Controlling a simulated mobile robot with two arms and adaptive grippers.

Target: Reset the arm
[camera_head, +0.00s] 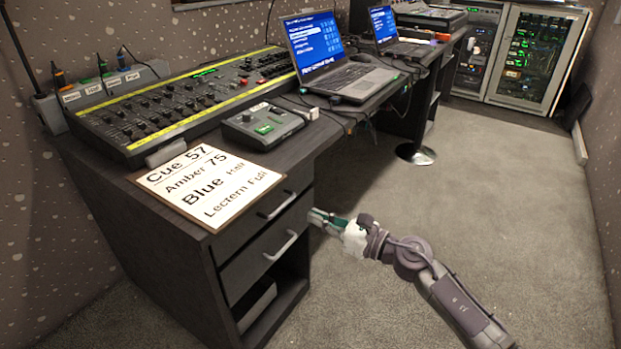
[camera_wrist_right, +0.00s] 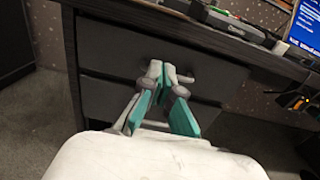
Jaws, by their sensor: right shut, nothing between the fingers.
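My right gripper (camera_head: 318,217) is shut and empty, held in the air in front of the desk's drawers. In the right wrist view its grey and teal fingers (camera_wrist_right: 163,72) meet in front of the drawer fronts. The upper drawer (camera_head: 262,212) and the lower drawer (camera_head: 268,262) both look closed, each with a bar handle. I cannot tell whether the fingertips touch the desk, but they seem apart from it. My right arm (camera_head: 440,285) reaches in from the lower right. My left gripper does not show.
The dark desk carries a fader console (camera_head: 190,100), a small control box (camera_head: 263,125), a cue card (camera_head: 208,183) near the front edge and an open laptop (camera_head: 335,65). Equipment racks (camera_head: 525,60) stand at the back. The carpet (camera_head: 490,190) to the right is clear.

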